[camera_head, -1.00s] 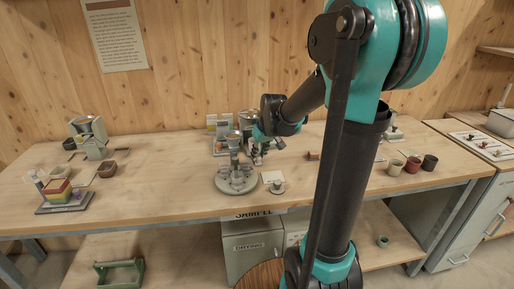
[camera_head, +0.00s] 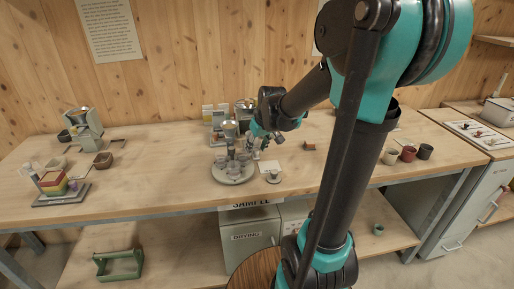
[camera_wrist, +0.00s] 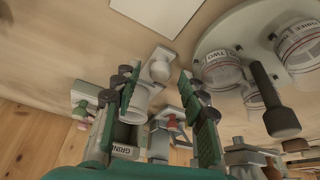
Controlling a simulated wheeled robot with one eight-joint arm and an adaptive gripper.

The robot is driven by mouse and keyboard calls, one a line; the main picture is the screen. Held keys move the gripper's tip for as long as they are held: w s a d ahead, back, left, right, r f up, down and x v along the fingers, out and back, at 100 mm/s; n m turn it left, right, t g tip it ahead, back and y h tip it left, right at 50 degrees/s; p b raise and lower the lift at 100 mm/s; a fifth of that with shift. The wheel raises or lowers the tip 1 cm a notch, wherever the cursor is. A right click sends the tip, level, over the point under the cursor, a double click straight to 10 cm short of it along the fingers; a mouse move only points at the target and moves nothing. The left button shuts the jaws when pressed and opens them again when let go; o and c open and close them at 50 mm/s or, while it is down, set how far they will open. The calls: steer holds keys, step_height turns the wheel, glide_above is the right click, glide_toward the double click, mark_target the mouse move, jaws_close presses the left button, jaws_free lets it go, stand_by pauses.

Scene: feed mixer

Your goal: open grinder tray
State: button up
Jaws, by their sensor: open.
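My gripper (camera_head: 262,137) is over the middle of the bench, just right of a round stand with cups. In the wrist view my gripper (camera_wrist: 158,85) has its two green-and-black fingers apart with nothing clearly held between them. A grey box-like part labelled "GRIN..." (camera_wrist: 126,140) shows low between the fingers, partly covered by the left finger; I take it for the grinder tray. A pale cylinder and a rounded white knob (camera_wrist: 160,69) also appear between the fingers. Contact with any of them cannot be told. In the head view the arm hides much of this spot.
The round stand (camera_head: 224,178) with labelled cups and a funnel is close beside my gripper. A machine with a hopper (camera_head: 246,107) stands behind. Another machine (camera_head: 88,128) and bowls stand at the left, mugs (camera_head: 408,154) at the right. The bench front is mostly clear.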

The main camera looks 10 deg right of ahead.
steer(key=v, duration=1.2)
